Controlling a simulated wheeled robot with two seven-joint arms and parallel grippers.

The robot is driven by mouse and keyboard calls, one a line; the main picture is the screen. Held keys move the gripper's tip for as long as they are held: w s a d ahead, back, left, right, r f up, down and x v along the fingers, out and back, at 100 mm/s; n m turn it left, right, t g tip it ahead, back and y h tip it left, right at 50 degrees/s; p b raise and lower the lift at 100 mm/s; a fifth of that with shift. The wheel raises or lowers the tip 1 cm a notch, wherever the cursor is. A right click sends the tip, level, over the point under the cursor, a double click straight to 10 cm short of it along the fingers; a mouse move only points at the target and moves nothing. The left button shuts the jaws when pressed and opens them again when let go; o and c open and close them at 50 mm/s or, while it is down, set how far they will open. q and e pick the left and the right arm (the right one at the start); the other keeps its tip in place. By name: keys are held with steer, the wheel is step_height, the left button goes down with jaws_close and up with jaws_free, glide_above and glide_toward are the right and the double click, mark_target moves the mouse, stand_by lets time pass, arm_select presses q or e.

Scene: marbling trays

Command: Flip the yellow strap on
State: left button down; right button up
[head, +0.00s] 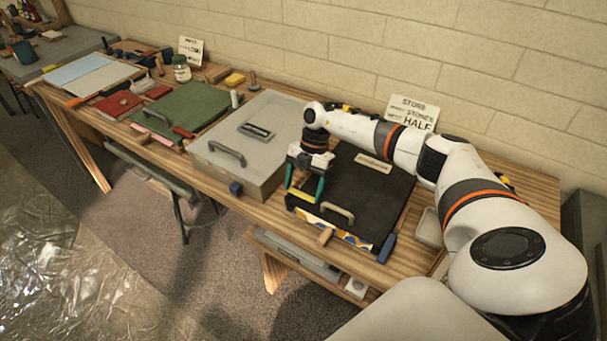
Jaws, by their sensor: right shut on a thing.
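The yellow strap (299,197) shows at the front left edge of a black flat case (372,192). My right gripper (304,194) reaches in from the right over the case, its fingers pointing down. It is shut on the yellow strap, with a finger at each side of it. The fingers and wrist hide part of the strap and the case's left edge, so I cannot tell exactly how the strap sits. A blue strap (388,247) hangs at the case's front right corner. My left gripper is not in view.
A pale handle (337,213) is on the case's front. A grey lidded box (235,178) stands close left of my gripper, with a green case (185,106) beyond it. A small tray (429,228) lies to the right. A sign (413,111) leans on the wall behind.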

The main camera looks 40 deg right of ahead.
steer(key=o, duration=1.4)
steer(key=b+v, duration=0.3)
steer(key=v, duration=0.9)
steer(key=shift+r, duration=0.1)
